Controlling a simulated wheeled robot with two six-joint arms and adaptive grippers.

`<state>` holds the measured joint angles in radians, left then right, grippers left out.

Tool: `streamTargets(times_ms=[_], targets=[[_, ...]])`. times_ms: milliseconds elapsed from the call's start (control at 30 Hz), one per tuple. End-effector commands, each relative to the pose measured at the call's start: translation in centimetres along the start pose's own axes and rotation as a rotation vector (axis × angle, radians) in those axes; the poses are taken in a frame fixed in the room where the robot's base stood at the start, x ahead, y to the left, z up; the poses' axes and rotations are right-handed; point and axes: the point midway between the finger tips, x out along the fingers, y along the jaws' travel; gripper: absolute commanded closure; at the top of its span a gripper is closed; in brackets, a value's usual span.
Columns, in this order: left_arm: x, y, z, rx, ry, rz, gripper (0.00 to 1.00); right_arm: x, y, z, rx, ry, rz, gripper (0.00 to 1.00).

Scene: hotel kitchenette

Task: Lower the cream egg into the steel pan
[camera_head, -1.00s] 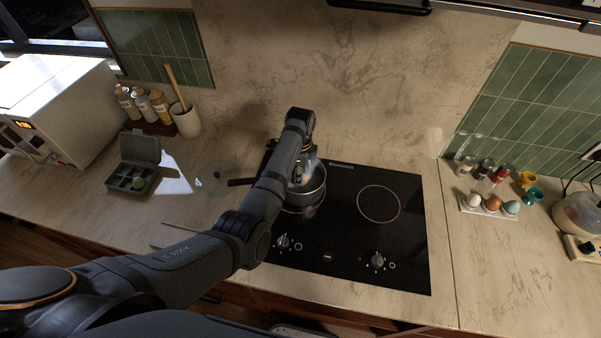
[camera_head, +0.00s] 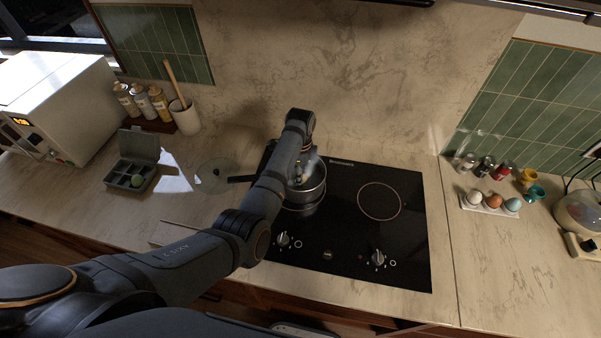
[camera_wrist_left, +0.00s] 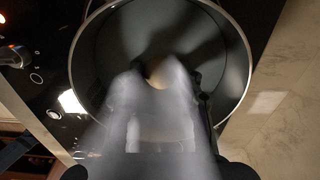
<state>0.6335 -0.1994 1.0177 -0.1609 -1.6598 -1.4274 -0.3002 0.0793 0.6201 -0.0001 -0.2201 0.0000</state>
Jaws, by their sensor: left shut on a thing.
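The steel pan (camera_head: 317,197) stands on the left part of the black hob, its dark handle pointing left. My left gripper (camera_head: 299,179) reaches down into the pan's mouth from above. In the left wrist view the gripper (camera_wrist_left: 156,76) is shut on the cream egg (camera_wrist_left: 157,72), of which only a small pale part shows between the fingers. The egg is over the inside of the pan (camera_wrist_left: 242,65), within its rim. I cannot tell whether it touches the bottom. In the head view my arm and fingers hide the egg. My right gripper is not in view.
An egg tray (camera_head: 489,209) with a white, a brown and a blue egg lies right of the hob (camera_head: 400,255). A glass lid (camera_head: 213,177) and a grey box (camera_head: 132,178) lie to the left. Counter at the front right is clear.

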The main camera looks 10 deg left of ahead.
Motion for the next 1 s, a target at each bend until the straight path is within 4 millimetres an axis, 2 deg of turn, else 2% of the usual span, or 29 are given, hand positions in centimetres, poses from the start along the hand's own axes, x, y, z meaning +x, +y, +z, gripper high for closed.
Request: streamTargets(times_ms=[200,233,400,433,767,867,1000], targets=[[0.0,0.0,0.0,0.0,0.0,0.0,0.75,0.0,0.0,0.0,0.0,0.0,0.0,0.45],[0.0,0.0,0.0,0.0,0.0,0.0,0.63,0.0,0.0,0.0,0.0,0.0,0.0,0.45],[0.0,0.0,0.0,0.0,0.0,0.0,0.4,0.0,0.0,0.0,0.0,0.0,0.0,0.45],[0.0,0.0,0.0,0.0,0.0,0.0,0.38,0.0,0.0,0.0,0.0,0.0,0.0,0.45],[-0.4,0.0,0.0,0.0,0.0,-0.001,0.38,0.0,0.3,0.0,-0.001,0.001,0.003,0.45],[-1.8,-0.1,0.0,0.0,0.001,-0.004,0.38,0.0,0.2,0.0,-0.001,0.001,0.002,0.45],[-5.2,-0.1,0.0,-0.001,0.001,-0.005,0.38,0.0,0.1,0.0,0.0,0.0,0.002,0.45]])
